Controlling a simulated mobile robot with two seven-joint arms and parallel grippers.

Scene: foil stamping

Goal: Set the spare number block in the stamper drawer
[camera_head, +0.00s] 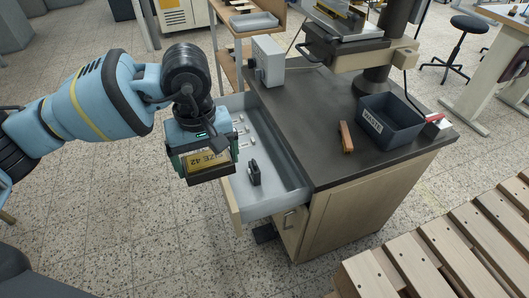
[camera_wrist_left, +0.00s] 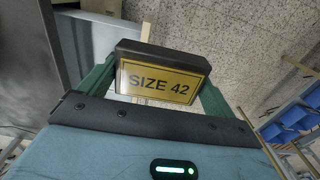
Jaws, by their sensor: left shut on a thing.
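The number block (camera_head: 206,160) is dark with a gold plate reading "SIZE 42"; the block (camera_wrist_left: 158,78) also fills the middle of the left wrist view. My left gripper (camera_head: 207,168) is shut on it, with a green finger at each side. The gripper holds the block above the left edge of the open stamper drawer (camera_head: 291,199). Inside the grey drawer lie a small black piece (camera_head: 254,173) and several small light pieces at the back. The near-left part of the drawer is partly hidden behind the gripper and block. My right gripper is not in view.
The dark bench top (camera_head: 310,110) holds a "WASTE" bin (camera_head: 390,121), a brown bar (camera_head: 346,137) and a grey control box (camera_head: 265,60). The stamper (camera_head: 350,50) stands at the back. A slatted wooden pallet (camera_head: 440,255) is at front right. The drawer's front half has free floor.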

